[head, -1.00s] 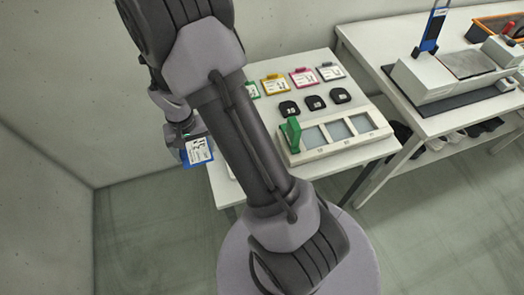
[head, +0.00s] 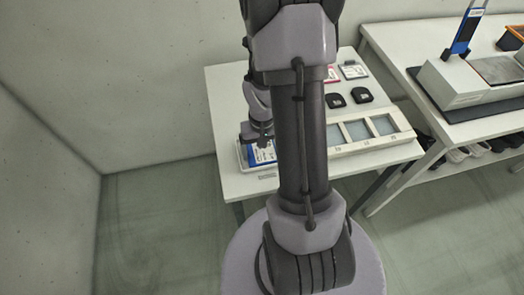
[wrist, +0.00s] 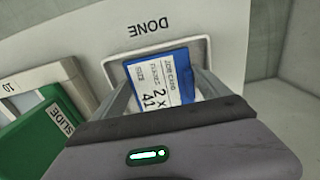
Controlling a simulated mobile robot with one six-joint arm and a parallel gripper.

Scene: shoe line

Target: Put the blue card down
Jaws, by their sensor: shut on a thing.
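The blue card (wrist: 163,80) has a white printed label and is held between the two fingers of my gripper (wrist: 162,92) in the wrist view. In the head view the card (head: 263,154) shows below my gripper (head: 258,138), at the table's left front. A shallow white tray (wrist: 202,46) marked DONE lies under the card. The card is within the tray's outline; I cannot tell whether it touches the tray floor. My gripper is shut on the card.
A green block (wrist: 35,145) marked SLIDE and a pale frame (wrist: 58,72) are close on the left in the wrist view. In the head view, windowed slots (head: 358,130) and black pieces (head: 362,95) are right of my arm. A second table (head: 390,45) stands further right.

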